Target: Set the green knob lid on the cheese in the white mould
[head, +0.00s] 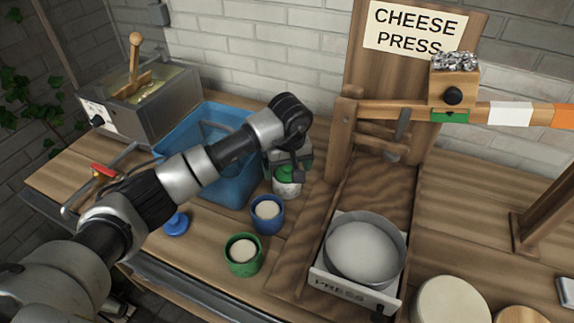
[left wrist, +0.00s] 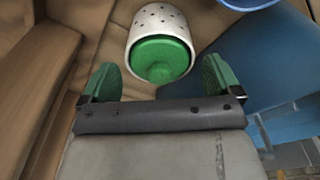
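The white mould (head: 287,187) stands on the wooden bench by the blue crate. In the left wrist view it shows its holed white wall (left wrist: 160,18). The green knob lid (head: 285,172) is at the mould's mouth; the wrist view shows its round face and knob (left wrist: 160,62) within the mould's rim. The cheese under it is hidden. My left gripper (head: 290,158) is just above the lid. In the wrist view its two green-padded fingers (left wrist: 160,78) are spread, one on each side of the lid, with visible gaps. My right gripper is not in view.
A blue mould (head: 267,222) and a green mould (head: 243,262), both with cheese, stand in front. A blue knob lid (head: 176,224) lies left. The blue crate (head: 235,170) is close behind. The cheese press (head: 347,140) stands right, with a round vat (head: 363,250).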

